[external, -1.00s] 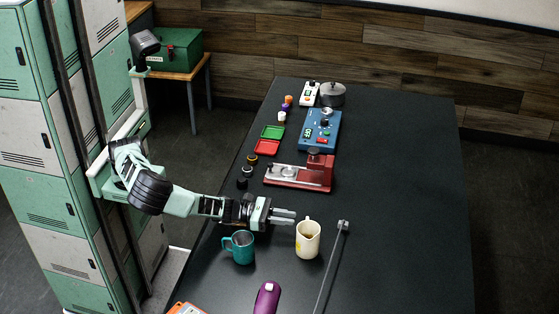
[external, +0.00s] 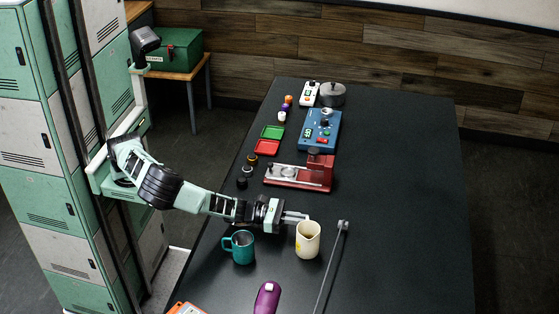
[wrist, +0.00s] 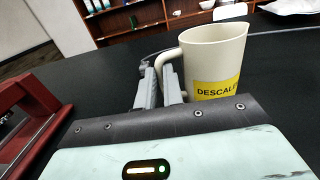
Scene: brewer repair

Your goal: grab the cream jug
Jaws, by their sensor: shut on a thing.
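The cream jug (external: 307,241) stands upright on the dark table, with a yellow label. In the wrist view the jug (wrist: 213,62) shows the label, partly reading "DESCAL", and its handle on the left. My gripper (external: 300,217) reaches in from the left at the jug's handle. In the wrist view its fingers (wrist: 160,85) are shut on the handle, one on either side of it.
A teal mug (external: 241,248) stands close below my gripper. A red device (external: 315,176) lies beyond it, and a thin rod (external: 330,270) lies right of the jug. A purple object (external: 266,298) lies nearer the front. The table's right side is clear.

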